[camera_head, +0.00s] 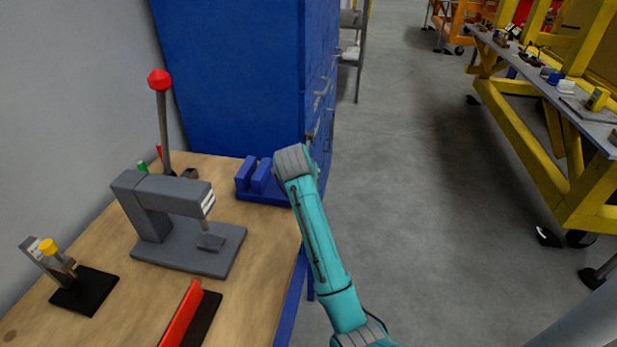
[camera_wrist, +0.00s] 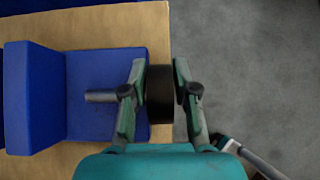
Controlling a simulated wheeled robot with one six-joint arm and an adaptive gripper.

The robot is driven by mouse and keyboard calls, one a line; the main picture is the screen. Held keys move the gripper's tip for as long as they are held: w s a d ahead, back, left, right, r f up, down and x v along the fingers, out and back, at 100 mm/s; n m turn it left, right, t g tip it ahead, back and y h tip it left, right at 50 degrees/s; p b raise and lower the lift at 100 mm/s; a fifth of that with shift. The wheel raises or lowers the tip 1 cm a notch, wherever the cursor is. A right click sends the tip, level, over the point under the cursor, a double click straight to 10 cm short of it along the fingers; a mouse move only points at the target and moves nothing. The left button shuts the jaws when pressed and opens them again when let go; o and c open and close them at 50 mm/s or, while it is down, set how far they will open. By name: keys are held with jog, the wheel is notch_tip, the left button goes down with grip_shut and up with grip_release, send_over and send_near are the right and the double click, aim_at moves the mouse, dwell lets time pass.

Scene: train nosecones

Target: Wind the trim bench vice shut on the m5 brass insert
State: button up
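The blue bench vice (camera_head: 262,183) sits at the back right of the wooden bench, beside the blue cabinet. Two upright blue jaws show in the head view. In the wrist view the blue vice body (camera_wrist: 30,100) fills the left side, and a grey metal rod (camera_wrist: 100,97) runs right from it towards a black round knob (camera_wrist: 159,95). My gripper (camera_wrist: 160,80) has one finger on each side of this knob and appears to press on it. The gripper is hidden behind my arm in the head view. I cannot make out the brass insert in either view.
A grey arbor press (camera_head: 185,225) with a red-knobbed lever stands left of the vice. A black-based stand (camera_head: 84,290) and a red-and-black block (camera_head: 190,315) are nearer. The blue cabinet (camera_head: 240,75) closes off the back. Open floor lies to the right.

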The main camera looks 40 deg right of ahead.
jog(key=shift+o, duration=0.8)
jog(key=v, duration=1.2)
jog(key=shift+f, duration=0.1)
